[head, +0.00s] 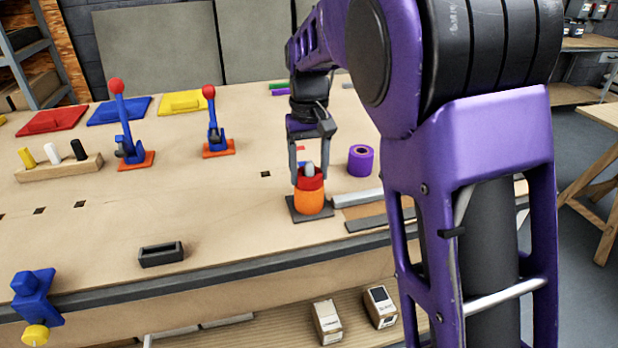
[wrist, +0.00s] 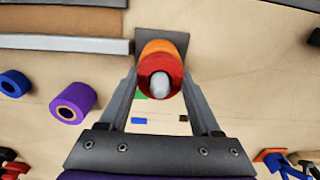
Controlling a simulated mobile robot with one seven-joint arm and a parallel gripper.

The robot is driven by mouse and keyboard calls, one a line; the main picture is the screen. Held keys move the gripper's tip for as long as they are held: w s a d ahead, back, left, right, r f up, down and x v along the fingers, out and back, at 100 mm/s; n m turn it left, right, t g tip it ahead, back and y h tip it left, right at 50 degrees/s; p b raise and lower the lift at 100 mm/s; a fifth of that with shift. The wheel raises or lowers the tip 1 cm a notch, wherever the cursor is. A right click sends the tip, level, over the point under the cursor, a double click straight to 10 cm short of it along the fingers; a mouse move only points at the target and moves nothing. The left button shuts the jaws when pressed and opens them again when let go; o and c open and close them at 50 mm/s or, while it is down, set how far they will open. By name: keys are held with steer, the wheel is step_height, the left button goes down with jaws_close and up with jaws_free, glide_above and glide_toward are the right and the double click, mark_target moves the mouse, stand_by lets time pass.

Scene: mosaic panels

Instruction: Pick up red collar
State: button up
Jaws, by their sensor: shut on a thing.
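The red collar (head: 310,182) sits on top of an orange cylinder (head: 309,202), around a grey post (head: 309,170). The orange cylinder stands upright on a dark square base plate (head: 296,212) on the bench. My gripper (head: 309,180) reaches down from above, one finger on each side of the red collar, and is shut on it. In the wrist view the red collar (wrist: 144,82) lies between the fingertips (wrist: 160,88), with the rounded grey post end inside its ring and the orange cylinder (wrist: 160,47) behind it.
A purple roll (head: 361,160) stands close to the right of the collar. A grey bar (head: 357,197) lies just right of the base plate. Two blue toggle clamps with red knobs (head: 117,86) (head: 209,91) and a black slotted block (head: 161,254) are to the left. The bench between is mostly clear.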

jaws_close()
steer(key=shift+r, duration=0.1)
step_height(320, 180, up, 11)
steer(key=p, duration=0.3)
steer(key=shift+r, duration=0.15)
steer(key=shift+r+p, duration=1)
steer(key=shift+r, duration=1.8)
